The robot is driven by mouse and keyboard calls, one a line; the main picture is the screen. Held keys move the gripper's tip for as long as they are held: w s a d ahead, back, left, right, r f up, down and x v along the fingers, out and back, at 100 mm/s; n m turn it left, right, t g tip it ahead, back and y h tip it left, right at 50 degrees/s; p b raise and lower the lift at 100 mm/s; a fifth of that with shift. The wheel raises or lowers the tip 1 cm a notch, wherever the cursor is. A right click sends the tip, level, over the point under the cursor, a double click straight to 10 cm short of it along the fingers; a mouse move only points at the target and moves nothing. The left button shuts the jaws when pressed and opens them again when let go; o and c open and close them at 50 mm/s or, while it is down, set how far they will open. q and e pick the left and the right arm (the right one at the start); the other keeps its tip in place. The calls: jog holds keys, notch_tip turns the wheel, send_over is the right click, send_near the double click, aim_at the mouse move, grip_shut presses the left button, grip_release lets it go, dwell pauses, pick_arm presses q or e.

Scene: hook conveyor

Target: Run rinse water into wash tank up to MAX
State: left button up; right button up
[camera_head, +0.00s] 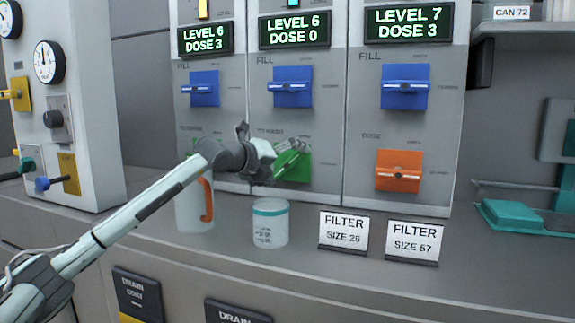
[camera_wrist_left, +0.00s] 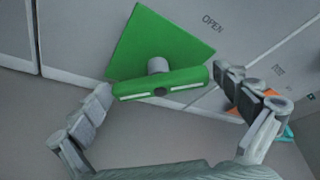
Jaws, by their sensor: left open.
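Three grey panels stand side by side, with displays reading LEVEL 6 DOSE 3 (camera_head: 206,39), LEVEL 6 DOSE 0 (camera_head: 295,29) and LEVEL 7 DOSE 3 (camera_head: 409,22). Each has a blue FILL handle: left (camera_head: 205,88), middle (camera_head: 292,87) and right (camera_head: 405,87). My left gripper (camera_head: 288,158) is at the middle panel's lower green handle (camera_head: 294,171), partly hiding it. In the left wrist view, my open fingers (camera_wrist_left: 163,82) stand either side of the green handle's bar (camera_wrist_left: 160,84); I cannot tell whether they touch it. The tank names are not readable. My right gripper is out of view.
A jug with an orange handle (camera_head: 194,208) and a white canister with a teal band (camera_head: 270,226) stand on the ledge below. Two FILTER signs (camera_head: 343,232) stand right of them. An orange handle (camera_head: 398,171) is on the right panel. A gauge cabinet (camera_head: 75,120) is at left.

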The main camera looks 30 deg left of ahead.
pick_arm(q)
jog(key=c, duration=1)
jog(key=shift+m, duration=0.3)
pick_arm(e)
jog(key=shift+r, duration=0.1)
pick_arm(q)
jog(key=m+g+y, duration=0.1)
jog(key=m+y, duration=0.1)
jog(key=shift+m, duration=0.4)
jog(key=shift+m+y, duration=0.5)
jog(key=shift+m, duration=0.2)
jog(key=shift+m+y, duration=0.3)
jog(key=shift+m, duration=0.1)
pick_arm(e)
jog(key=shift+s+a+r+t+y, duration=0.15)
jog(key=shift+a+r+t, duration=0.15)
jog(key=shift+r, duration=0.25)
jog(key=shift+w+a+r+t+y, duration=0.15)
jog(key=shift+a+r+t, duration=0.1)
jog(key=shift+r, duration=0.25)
pick_arm(q)
jog(key=shift+g, duration=0.3)
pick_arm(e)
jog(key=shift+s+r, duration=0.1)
